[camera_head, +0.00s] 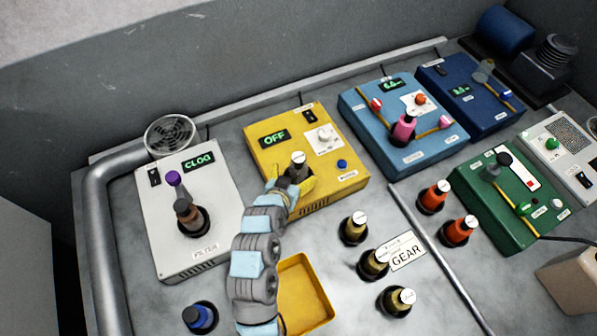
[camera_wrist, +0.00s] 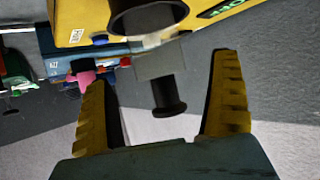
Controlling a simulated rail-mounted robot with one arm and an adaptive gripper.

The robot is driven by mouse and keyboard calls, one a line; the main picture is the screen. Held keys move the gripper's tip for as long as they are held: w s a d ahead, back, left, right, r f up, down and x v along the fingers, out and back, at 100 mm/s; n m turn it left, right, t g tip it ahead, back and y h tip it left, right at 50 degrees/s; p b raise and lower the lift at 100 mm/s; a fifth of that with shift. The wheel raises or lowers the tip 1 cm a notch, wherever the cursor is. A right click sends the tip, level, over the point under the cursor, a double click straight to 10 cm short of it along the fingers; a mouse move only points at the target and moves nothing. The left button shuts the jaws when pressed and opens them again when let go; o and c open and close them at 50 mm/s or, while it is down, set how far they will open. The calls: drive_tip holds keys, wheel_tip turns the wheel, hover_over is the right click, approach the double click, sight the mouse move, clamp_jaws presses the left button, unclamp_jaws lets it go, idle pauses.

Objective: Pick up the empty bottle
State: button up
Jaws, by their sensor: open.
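A see-through grey bottle with a pale cap (camera_head: 297,159) stands in the holder of the yellow machine marked OFF (camera_head: 262,158); no coloured contents show in it. My gripper (camera_head: 290,179) is at this bottle, its yellow fingers spread around its near side. In the wrist view my gripper (camera_wrist: 162,72) is open, and the bottle (camera_wrist: 160,62) shows between the fingers, with clear gaps on both sides. Its dark neck and round end point toward the palm. The dark holder ring (camera_wrist: 148,18) is at the top of the wrist view. My fingers partly hide the bottle's lower body in the head view.
A blue machine (camera_head: 365,130) holds a pink bottle. Several capped bottles stand near the GEAR label (camera_head: 407,252). A yellow tray (camera_head: 321,284) lies beside my arm.

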sight(296, 172)
drive_tip(key=shift+x, duration=2.2)
drive_tip(key=shift+r, duration=0.1)
drive_tip(key=c, duration=1.3)
